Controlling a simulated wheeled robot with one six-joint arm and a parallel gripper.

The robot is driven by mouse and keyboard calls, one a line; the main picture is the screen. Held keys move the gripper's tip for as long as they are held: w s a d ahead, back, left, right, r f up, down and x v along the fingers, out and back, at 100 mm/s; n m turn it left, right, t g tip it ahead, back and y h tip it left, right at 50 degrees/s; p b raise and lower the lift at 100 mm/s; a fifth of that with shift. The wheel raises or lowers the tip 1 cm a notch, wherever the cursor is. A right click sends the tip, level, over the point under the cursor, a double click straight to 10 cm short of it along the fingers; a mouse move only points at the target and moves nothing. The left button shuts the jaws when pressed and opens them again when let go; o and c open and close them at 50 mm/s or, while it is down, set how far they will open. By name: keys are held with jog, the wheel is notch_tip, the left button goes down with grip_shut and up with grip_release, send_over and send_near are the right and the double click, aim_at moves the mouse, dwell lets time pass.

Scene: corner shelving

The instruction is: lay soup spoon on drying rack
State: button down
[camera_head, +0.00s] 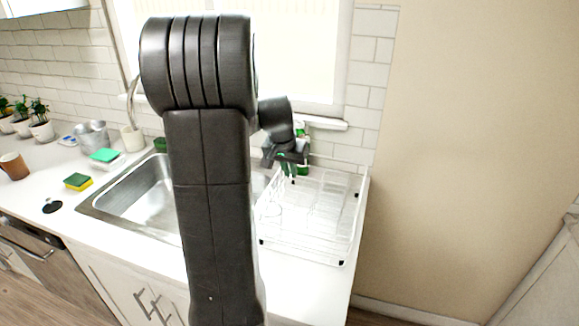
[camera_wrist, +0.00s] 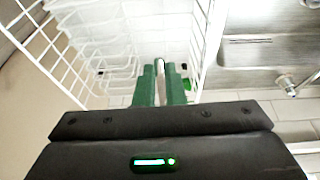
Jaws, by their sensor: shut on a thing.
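The white wire drying rack (camera_head: 343,232) stands on the counter right of the sink. My gripper (camera_head: 287,168) is over the rack's back left part, close to its edge. In the wrist view my gripper's green fingers (camera_wrist: 160,78) are closed on a thin pale silver thing, likely the soup spoon (camera_wrist: 160,66). Only a narrow strip of it shows between the fingers. The rack's wire wall (camera_wrist: 208,45) and floor lie below them. In the head view I cannot make out the spoon. I cannot tell whether it touches the rack.
The steel sink (camera_head: 135,205) is left of the rack, partly hidden by my arm. A green bottle (camera_head: 303,158) stands behind the rack by the wall. Sponges (camera_head: 78,181), a brown cup (camera_head: 14,166) and potted plants (camera_head: 40,122) are on the left counter. The rack's visible floor looks empty.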

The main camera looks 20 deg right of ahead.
jog(key=shift+f+b, duration=4.85)
jog(key=shift+f, duration=1.65)
jog(key=c, duration=1.4)
grip_release()
jog(key=shift+c, duration=0.2)
jog(key=v, duration=1.4)
jog(key=shift+f, duration=0.15)
